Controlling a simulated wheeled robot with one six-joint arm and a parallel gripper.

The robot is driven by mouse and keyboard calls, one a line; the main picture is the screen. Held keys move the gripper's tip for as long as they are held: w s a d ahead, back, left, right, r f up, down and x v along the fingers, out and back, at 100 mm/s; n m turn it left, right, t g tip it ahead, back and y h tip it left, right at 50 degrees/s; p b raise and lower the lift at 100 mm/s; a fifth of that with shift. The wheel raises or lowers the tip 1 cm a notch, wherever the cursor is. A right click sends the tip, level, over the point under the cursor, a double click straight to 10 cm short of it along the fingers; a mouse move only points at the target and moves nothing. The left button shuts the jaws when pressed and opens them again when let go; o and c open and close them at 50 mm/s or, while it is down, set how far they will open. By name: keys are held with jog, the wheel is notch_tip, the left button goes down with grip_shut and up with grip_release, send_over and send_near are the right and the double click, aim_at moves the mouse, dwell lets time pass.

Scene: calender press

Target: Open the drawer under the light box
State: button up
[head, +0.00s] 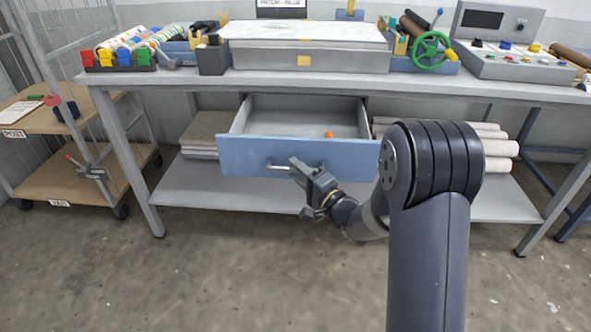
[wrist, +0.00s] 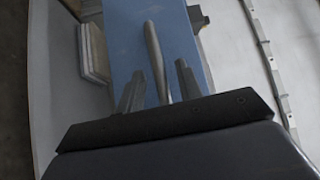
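The drawer (head: 243,152) has a blue front and hangs under the tabletop below the light box (head: 270,58). It is pulled out, with its grey inside showing and a small orange object (head: 329,134) in it. Its bar handle (head: 276,167) is on the front and also shows in the wrist view (wrist: 152,50). My gripper (head: 300,169) is at the right end of the handle. In the wrist view its two fingers (wrist: 160,70) stand apart, one on each side of the bar, with gaps visible. The head view does not show contact clearly.
A lower shelf (head: 245,190) holds stacked boards (head: 203,135) at left and pale rolls (head: 497,147) at right, beside the drawer. A wooden cart (head: 90,183) stands at far left. The floor before the bench is clear.

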jog(key=v, duration=0.9)
jog(key=shift+s+d+p, duration=0.25)
jog(key=shift+s+p, duration=0.1)
jog(key=b+x, duration=0.1)
jog(key=x, duration=1)
jog(key=shift+f, duration=0.1)
jog(key=shift+w, duration=0.15)
jog(key=shift+w+d, duration=0.1)
jog(key=shift+w, duration=0.2)
